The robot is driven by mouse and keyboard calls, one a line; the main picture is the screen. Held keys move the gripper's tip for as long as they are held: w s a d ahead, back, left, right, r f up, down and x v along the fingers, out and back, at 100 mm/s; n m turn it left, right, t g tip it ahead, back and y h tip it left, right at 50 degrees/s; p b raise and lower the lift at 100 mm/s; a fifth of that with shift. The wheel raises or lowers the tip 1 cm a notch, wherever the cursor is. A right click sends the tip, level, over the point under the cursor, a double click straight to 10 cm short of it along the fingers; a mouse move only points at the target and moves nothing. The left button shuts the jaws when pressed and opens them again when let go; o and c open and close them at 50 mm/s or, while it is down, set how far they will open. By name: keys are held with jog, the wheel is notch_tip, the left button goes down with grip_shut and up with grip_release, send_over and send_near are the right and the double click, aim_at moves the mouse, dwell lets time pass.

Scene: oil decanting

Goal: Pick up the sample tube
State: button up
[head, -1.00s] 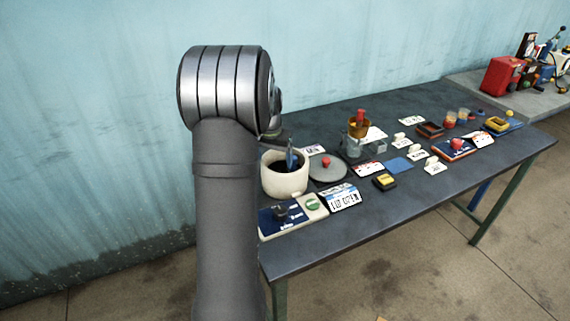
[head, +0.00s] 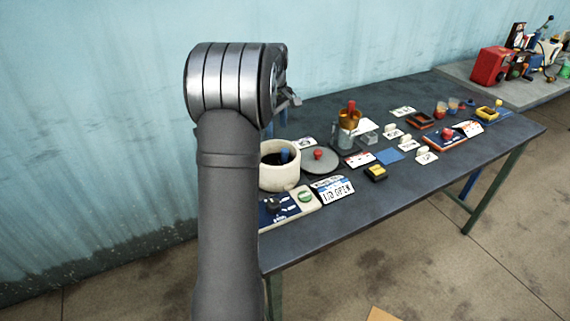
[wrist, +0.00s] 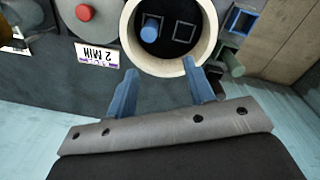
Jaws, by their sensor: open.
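A blue cylinder, which looks like the sample tube (wrist: 150,31), stands in the dark inside of the cream round pot (wrist: 206,42). Its top also shows in the head view (head: 284,155), inside the pot (head: 280,178) at the table's near left. A dark square opening lies beside it. My gripper (wrist: 160,82) is open, with its two blue fingers apart and nothing between them. In the wrist view the fingers reach to the pot's lower rim, and the tube is beyond them. In the head view my arm hides most of the gripper.
A grey lid with a red knob (head: 318,154) lies right of the pot. A control panel (head: 290,205) and a sign (head: 332,189) are in front. A green post (wrist: 232,62) stands close beside the pot. Cups, trays and cards fill the table farther right.

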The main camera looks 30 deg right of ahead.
aim_at(285, 149)
notch_tip(285, 149, up, 5)
jog(key=d+n, duration=0.2)
jog(key=n, duration=0.8)
jog(key=shift+g+y, duration=0.3)
notch_tip(285, 149, down, 12)
jog(key=shift+s+r, duration=0.1)
jog(key=shift+s+d+f, duration=0.15)
jog(key=shift+f, duration=1.15)
jog(key=shift+s+d+f, duration=0.1)
jog(key=shift+f, duration=1.2)
grip_shut()
